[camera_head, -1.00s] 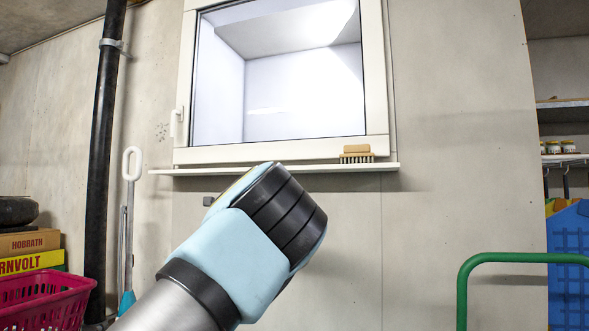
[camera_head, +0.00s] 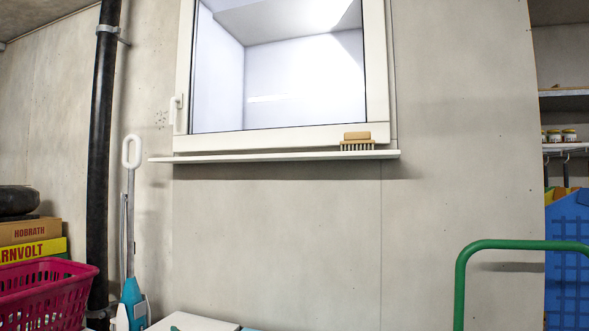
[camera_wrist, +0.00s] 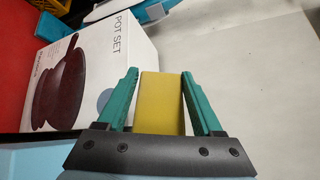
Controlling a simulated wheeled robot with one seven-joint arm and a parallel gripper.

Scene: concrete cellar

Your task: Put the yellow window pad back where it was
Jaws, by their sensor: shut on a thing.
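In the wrist view my gripper (camera_wrist: 160,100) has its two teal fingers closed on the sides of the yellow window pad (camera_wrist: 160,105). The pad's broad yellow face shows between the fingers, and its lower end is hidden by the dark gripper body. In the head view neither my gripper nor the pad can be made out for certain. The window (camera_head: 300,95) is in the wall, with a pale sill (camera_head: 250,157) below it. A wooden brush (camera_head: 357,140) stands at the sill's right end. The sill's left and middle parts look bare.
A white pot set box (camera_wrist: 100,65) stands left of my gripper in the wrist view. In the head view there are a pink basket (camera_head: 50,295) at lower left, a dark pipe (camera_head: 104,150), a white-handled tool (camera_head: 131,230) and a green rail (camera_head: 520,244).

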